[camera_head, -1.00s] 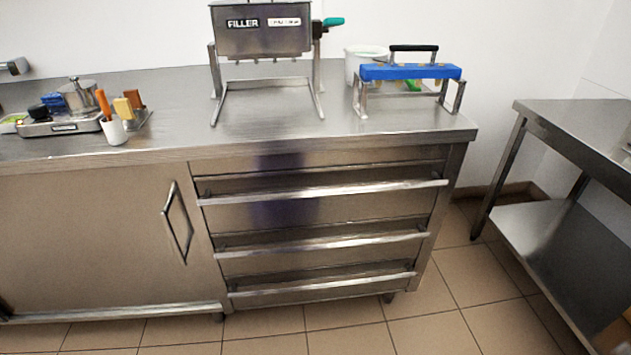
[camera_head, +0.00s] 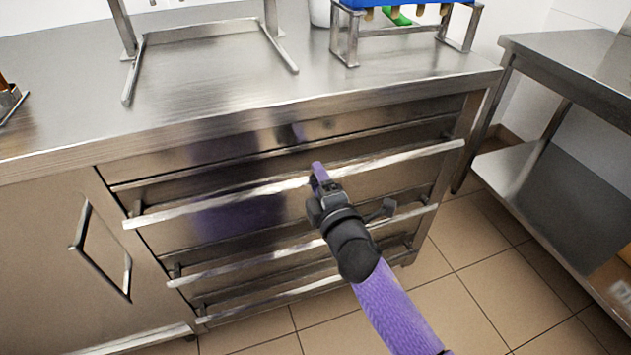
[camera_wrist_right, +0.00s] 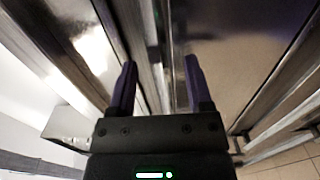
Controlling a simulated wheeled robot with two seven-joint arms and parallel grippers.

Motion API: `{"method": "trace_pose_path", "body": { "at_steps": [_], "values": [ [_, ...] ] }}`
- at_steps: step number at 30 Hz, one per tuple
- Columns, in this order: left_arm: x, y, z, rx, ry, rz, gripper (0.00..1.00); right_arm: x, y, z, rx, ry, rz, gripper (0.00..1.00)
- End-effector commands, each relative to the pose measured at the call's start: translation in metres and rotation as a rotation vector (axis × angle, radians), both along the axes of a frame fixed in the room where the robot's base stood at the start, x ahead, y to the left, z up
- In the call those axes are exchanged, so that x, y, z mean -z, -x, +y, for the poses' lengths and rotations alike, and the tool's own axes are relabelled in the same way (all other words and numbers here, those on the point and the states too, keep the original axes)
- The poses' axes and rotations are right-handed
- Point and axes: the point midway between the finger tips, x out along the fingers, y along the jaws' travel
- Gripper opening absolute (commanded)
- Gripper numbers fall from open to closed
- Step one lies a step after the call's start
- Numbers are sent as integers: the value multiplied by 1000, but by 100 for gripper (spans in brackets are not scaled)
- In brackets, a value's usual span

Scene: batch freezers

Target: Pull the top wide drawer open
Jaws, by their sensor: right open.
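The top wide drawer (camera_head: 240,215) is in the steel cabinet under the worktop and looks closed. Its long bar handle (camera_head: 215,202) runs across the front, slanting up to the right. My right gripper (camera_head: 318,172) is at the middle of this handle in the head view, fingers toward the drawer front, and it hides a short stretch of the bar. In the right wrist view the two purple fingers (camera_wrist_right: 160,82) are apart. A bright bar (camera_wrist_right: 149,40) shows in the gap between them; whether it lies between the fingertips or beyond them is unclear. My left gripper is not in view.
Two lower drawers with similar bar handles (camera_head: 280,264) sit below. A cupboard door with a diamond-shaped handle (camera_head: 78,245) is on the left. A steel stand (camera_head: 148,60) and a blue-topped rack (camera_head: 345,45) stand on the worktop. A side table (camera_head: 570,75) is right; tiled floor lies between.

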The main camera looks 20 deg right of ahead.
Motion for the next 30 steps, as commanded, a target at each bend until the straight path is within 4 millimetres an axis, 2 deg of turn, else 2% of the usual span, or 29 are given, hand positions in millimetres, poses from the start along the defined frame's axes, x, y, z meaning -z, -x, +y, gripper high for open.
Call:
{"method": "trace_pose_path", "body": {
  "at_steps": [4,11,14,18,21,30],
  "values": [
    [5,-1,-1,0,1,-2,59,1,-12,0,1,1,1,65],
    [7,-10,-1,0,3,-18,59,0,-13,0,1,-1,1,65],
    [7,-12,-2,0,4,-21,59,0,-13,0,1,-1,1,48],
    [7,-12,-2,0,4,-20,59,0,-13,0,1,-1,1,18],
    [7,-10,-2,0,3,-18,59,0,-12,0,1,-1,1,0],
    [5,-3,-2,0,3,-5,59,0,-12,0,0,-2,2,0]
  ]
}}
